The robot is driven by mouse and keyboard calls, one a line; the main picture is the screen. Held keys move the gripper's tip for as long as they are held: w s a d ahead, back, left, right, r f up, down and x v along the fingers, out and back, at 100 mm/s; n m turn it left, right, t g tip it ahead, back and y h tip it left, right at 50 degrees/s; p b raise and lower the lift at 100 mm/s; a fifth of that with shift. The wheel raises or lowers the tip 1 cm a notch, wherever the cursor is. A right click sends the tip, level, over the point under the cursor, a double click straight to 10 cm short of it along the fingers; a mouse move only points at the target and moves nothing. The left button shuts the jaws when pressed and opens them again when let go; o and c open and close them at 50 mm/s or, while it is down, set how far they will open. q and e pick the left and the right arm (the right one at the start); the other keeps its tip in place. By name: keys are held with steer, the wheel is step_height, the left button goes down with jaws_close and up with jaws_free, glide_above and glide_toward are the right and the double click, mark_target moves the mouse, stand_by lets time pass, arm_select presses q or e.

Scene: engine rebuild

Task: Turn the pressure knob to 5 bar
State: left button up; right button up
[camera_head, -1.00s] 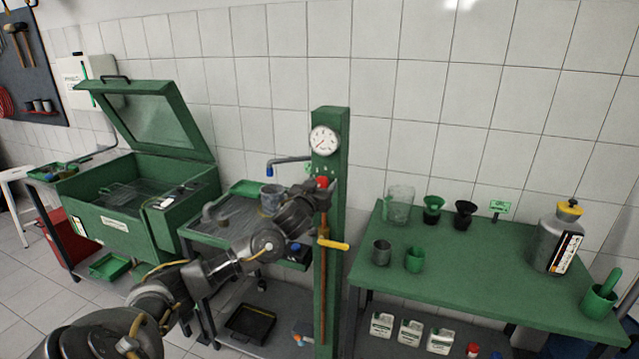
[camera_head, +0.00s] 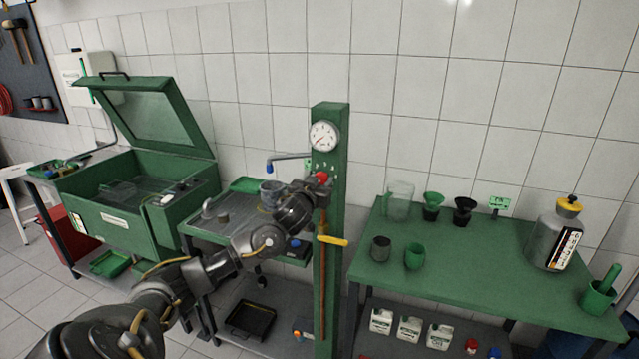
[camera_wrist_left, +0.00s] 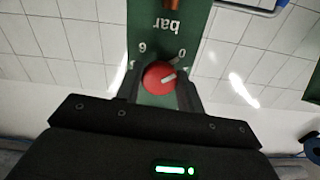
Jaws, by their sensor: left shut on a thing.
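The red pressure knob (camera_head: 322,178) sits on the front of a green post (camera_head: 331,215). In the left wrist view the knob (camera_wrist_left: 159,78) has a pale pointer line, and the panel behind it reads "bar", "6" and "0", upside down. The line points up and right, toward the side of the "0". My left gripper (camera_head: 318,184) is shut on the knob, a finger on each side, as the left wrist view (camera_wrist_left: 160,88) shows. The round white gauge (camera_head: 324,136) is above the knob; its red needle points to the lower left. My right gripper is not in view.
A yellow lever (camera_head: 332,240) on a copper pipe is below the knob. A blue-handled tap (camera_head: 289,157) juts out left of the post. A green table (camera_head: 465,262) with cups and funnels stands right. A green washer with raised lid (camera_head: 150,115) stands left.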

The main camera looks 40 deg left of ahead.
arm_select(q)
steer(key=m+b, duration=2)
steer(key=m, duration=1.3)
steer(key=shift+m+b, duration=0.65)
steer(key=shift+m, duration=0.35)
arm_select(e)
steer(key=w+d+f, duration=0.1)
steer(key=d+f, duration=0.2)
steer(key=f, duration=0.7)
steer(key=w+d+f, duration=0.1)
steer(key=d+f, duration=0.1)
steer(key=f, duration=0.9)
arm_select(q)
steer(key=shift+m, duration=0.4)
steer(key=m+b, duration=0.3)
steer(key=m, duration=0.3)
steer(key=shift+d+m+b, duration=0.1)
steer(key=shift+m+b, duration=0.2)
steer(key=shift+b, duration=0.05)
steer(key=shift+m, duration=0.8)
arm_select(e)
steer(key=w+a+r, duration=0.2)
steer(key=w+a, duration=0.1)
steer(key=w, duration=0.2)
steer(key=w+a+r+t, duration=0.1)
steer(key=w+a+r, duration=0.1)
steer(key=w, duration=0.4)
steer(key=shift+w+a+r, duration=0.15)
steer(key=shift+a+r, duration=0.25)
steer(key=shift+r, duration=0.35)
